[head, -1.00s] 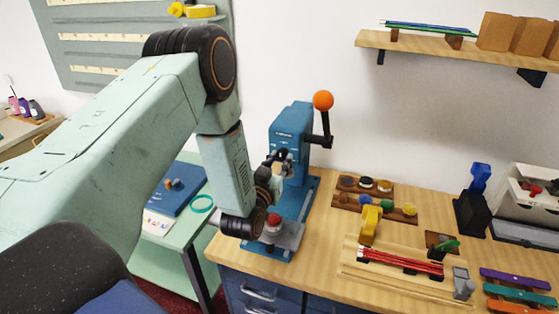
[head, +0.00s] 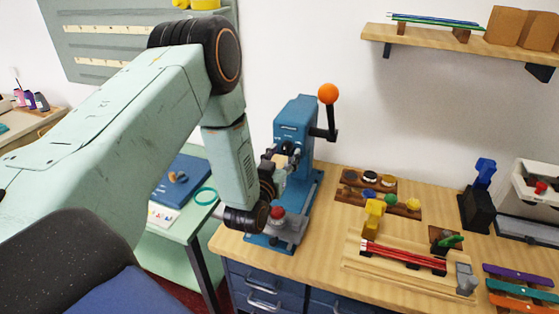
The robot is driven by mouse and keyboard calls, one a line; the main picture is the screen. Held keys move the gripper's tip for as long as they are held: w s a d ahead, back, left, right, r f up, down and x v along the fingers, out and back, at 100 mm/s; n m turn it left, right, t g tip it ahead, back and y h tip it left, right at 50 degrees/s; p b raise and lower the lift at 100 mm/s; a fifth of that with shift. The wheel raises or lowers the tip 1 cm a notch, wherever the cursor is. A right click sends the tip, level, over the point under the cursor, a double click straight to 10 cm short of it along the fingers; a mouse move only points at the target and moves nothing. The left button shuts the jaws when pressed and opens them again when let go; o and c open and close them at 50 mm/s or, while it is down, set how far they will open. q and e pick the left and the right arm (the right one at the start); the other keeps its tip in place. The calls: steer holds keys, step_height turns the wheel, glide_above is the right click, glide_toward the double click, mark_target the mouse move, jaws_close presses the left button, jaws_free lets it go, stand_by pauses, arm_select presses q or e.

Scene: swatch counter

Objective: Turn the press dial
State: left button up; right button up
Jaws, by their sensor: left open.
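The blue press (head: 294,132) stands at the left end of the wooden counter (head: 330,222). It has a black lever with an orange ball (head: 328,93) on its right side. A red-topped part (head: 277,212) sits low at its front, on the grey base. I cannot tell which part is the dial. My left gripper (head: 286,160) is at the front of the press, at mid height. It is open, small in the picture and partly hidden by my own wrist. Whether it touches the press is unclear. My right gripper is out of view.
Right of the press are a tray of round knobs (head: 369,183) and a wooden rack with red rods (head: 403,255). A black stand with a blue top (head: 478,195) is farther right. A shelf (head: 450,50) hangs above.

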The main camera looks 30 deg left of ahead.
arm_select(q)
steer(key=v, duration=1.2)
steer(key=shift+r, duration=0.1)
steer(key=s+d+f+g+h+b, duration=0.1)
steer(key=s+d+f+g+b, duration=0.2)
steer(key=s+f+g+b, duration=0.3)
steer(key=s+d+f+m+g+h+b, duration=0.1)
steer(key=s+d+f+g+b, duration=0.3)
steer(key=s+f, duration=0.9)
steer(key=s+d+f+m+g+h+b, duration=0.1)
steer(key=s+f+g+b, duration=0.6)
steer(key=f, duration=1.4)
steer(key=s+d+h+b, duration=0.1)
steer(key=s+d+b, duration=0.1)
steer(key=b, duration=0.1)
steer(key=shift+s+d+f+g, duration=0.25)
steer(key=shift+s+d+g, duration=0.05)
steer(key=shift+d, duration=0.05)
